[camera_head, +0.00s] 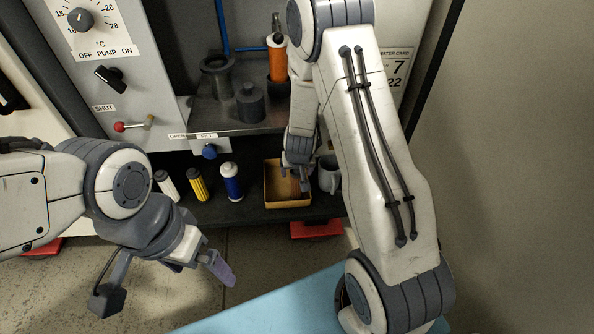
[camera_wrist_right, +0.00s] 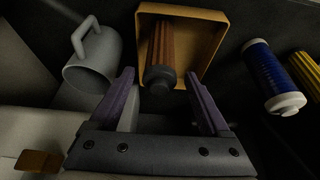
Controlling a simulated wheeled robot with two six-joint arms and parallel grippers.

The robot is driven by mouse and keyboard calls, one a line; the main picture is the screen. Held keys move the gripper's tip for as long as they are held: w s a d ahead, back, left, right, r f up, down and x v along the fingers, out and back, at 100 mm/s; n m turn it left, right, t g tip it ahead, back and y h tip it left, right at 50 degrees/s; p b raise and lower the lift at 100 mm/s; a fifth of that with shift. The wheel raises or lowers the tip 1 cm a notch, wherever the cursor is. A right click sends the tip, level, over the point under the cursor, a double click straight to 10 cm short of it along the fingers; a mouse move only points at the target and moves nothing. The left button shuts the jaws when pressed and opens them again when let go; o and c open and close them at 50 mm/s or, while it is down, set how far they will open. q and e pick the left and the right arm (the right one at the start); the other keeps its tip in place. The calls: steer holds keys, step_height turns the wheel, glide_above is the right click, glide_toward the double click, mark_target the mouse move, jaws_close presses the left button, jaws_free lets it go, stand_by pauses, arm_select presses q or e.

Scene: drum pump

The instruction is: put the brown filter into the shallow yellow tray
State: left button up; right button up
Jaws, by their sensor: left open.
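The shallow yellow tray (camera_head: 288,204) sits on the dark lower shelf; it also shows in the right wrist view (camera_wrist_right: 212,42). The brown filter (camera_wrist_right: 173,42), ribbed with a dark end cap, lies in the tray, its cap end toward my gripper and overlapping the near edge of the tray in that view. My right gripper (camera_wrist_right: 160,80) is open, its purple fingers apart on either side of the cap; I cannot tell whether they touch it. In the head view the right gripper (camera_head: 297,172) hangs over the tray and partly hides the filter. My left gripper (camera_head: 165,281) is open and empty at the lower left.
A grey mug (camera_head: 329,175) stands right of the tray. Blue (camera_head: 231,182), yellow (camera_head: 198,184) and white (camera_head: 167,185) cylinders stand to its left. An orange cartridge (camera_head: 277,62) stands on the upper ledge. A light blue surface (camera_head: 270,309) is in the foreground.

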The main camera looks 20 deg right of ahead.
steer(key=p+v, duration=0.7)
steer(key=v, duration=0.5)
steer(key=s+a+r+n+g+y, duration=0.1)
steer(key=s+a+r+n+y, duration=0.15)
steer(key=s+a+r, duration=0.4)
steer(key=s+a+r+n+g+y, duration=0.1)
steer(key=s+a+r+n, duration=0.2)
steer(key=a, duration=0.6)
steer(key=s+a+r+n+g+h, duration=0.1)
steer(key=s+r+n, duration=0.4)
steer(key=s, duration=0.9)
step_height(320, 180, up, 3)
steer(key=shift+s+a+r+g, duration=0.2)
steer(key=shift+a+g, duration=0.1)
steer(key=shift+g, duration=0.4)
steer(key=shift+r+n, duration=0.1)
steer(key=shift+n, duration=0.15)
